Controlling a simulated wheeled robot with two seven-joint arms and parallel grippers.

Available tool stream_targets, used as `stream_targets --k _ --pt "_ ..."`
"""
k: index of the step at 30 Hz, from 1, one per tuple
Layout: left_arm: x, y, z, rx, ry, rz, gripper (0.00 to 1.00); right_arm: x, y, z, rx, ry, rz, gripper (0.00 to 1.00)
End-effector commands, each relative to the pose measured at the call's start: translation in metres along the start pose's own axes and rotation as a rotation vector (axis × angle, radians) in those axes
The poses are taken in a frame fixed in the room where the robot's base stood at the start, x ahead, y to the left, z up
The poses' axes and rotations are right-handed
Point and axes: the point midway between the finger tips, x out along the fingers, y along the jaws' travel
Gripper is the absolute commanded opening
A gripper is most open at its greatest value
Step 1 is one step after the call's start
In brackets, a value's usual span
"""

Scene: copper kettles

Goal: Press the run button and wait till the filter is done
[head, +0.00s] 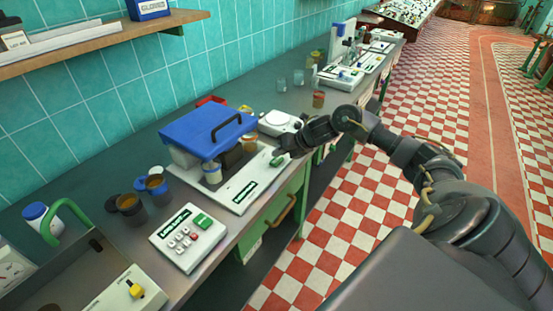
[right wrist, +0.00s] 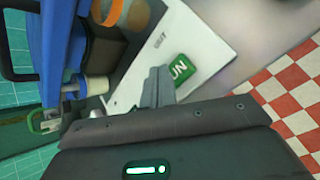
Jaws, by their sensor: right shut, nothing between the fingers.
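The filter unit (head: 239,189) is a white base on the bench with a blue lid (head: 208,134) with a dark handle. A green run button (head: 278,161) sits at the right end of its base. My right gripper (head: 281,152) is shut and empty right at that button. In the right wrist view, its closed fingertips (right wrist: 159,72) lie just left of the green button (right wrist: 181,67), whose lettering is partly covered. I cannot tell whether they touch it. My left gripper is not in view.
A shelf (head: 110,40) hangs above. The checkered floor (head: 340,210) is clear.

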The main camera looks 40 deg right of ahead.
Motion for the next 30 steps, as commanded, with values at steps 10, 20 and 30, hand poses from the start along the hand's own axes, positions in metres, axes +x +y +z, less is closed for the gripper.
stream_targets --k 10,20,30 --pt "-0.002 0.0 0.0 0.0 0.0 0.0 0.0 -0.002 0.001 0.001 0.0 -0.001 0.0 0.0" --pt "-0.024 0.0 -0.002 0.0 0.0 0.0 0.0 -0.022 0.016 0.017 -0.001 -0.002 0.0 0.0" --pt "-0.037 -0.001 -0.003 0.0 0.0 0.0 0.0 -0.035 0.026 0.026 0.0 0.0 0.0 0.0"
